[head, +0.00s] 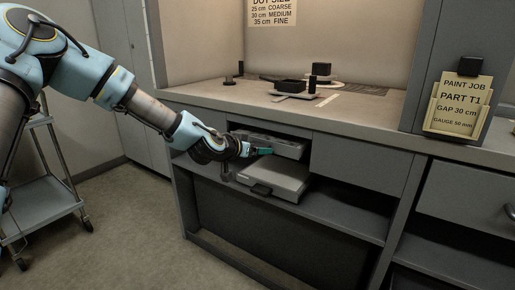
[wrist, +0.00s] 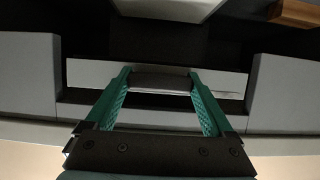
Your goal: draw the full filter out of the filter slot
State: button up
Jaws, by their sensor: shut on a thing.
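The full filter (head: 288,148) is a flat grey box in the filter slot (head: 236,127), an opening under the counter top. Its front sticks out a little from the cabinet face. In the wrist view its pale front (wrist: 90,74) spans the gap between two grey panels, with a dark handle (wrist: 160,82) at the middle. My gripper (head: 263,151) reaches in from the left. Its green fingers lie on both sides of the handle and are shut on it in the wrist view (wrist: 160,90). The filter's back is hidden in the slot.
A second light grey box (head: 285,178) with a dark handle lies on the open shelf (head: 340,215) just below. The counter (head: 380,108) above carries dark fixtures. A brown block (wrist: 297,12) shows in the wrist view. A trolley (head: 45,202) stands left; the floor between is clear.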

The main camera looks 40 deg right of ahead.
jog(key=s+a+p, duration=0.2)
jog(key=a+p, duration=0.1)
jog(key=a, duration=0.7)
jog(key=s+a+p, duration=0.3)
jog(key=a+p, duration=0.1)
jog(key=a, duration=0.7)
jog(key=shift+s+a+r, duration=0.2)
jog(key=shift+r, duration=0.05)
dwell(1.3)
jog(key=a+p, duration=0.1)
jog(key=p, duration=0.2)
jog(key=a+p, duration=0.1)
jog(key=p, duration=0.2)
jog(key=shift+s+p, duration=0.3)
jog(key=shift+p, duration=0.1)
jog(key=shift+s+a+f, duration=0.15)
jog(key=shift+f, duration=0.05)
dwell(0.3)
